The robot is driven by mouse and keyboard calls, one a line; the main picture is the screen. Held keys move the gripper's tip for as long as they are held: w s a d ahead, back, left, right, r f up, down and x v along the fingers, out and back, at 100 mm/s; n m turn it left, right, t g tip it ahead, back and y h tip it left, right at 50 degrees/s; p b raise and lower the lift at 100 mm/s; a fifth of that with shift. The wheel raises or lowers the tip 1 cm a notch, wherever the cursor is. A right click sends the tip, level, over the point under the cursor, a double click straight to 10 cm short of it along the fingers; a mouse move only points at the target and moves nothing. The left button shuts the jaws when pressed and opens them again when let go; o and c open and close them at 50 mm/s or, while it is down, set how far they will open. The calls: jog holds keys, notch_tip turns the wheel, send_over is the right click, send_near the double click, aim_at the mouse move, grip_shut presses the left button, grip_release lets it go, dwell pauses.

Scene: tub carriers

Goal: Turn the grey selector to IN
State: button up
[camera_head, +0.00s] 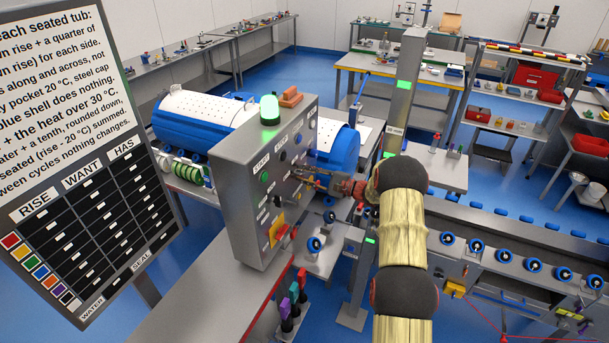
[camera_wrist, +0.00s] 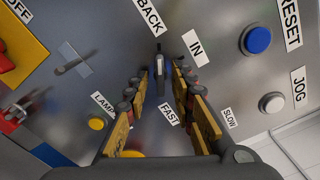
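The grey selector (camera_wrist: 160,66) is a narrow dark-grey handle on the grey panel in the wrist view. It stands near the BACK label (camera_wrist: 149,15) and the IN label (camera_wrist: 194,46), with its upper end between them. My gripper (camera_wrist: 167,74) faces the panel, its two fingers apart on either side of the handle. I see a gap beside the handle and cannot tell whether either finger touches it. In the head view my gripper (camera_head: 303,176) is at the face of the control box (camera_head: 247,172), and the selector is too small to make out there.
Near my fingers are a grey lever (camera_wrist: 73,60), a yellow LAMP button (camera_wrist: 97,124), a blue RESET button (camera_wrist: 257,40) and a white JOG button (camera_wrist: 272,103). A red handle (camera_wrist: 9,121) is at left. A green beacon (camera_head: 269,109) tops the box.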

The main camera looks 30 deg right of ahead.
grip_shut()
jog(key=shift+f+m, duration=0.1)
jog(key=shift+m, duration=0.2)
jog(key=shift+s+a+m+b, duration=0.1)
jog(key=shift+m+b, duration=0.75)
jog(key=shift+m, duration=1.95)
jog(key=shift+s+a+m+b, duration=0.1)
jog(key=shift+m+b, duration=0.7)
jog(key=shift+m, duration=2)
jog(key=shift+f, duration=0.1)
jog(key=shift+o, duration=1.1)
grip_release()
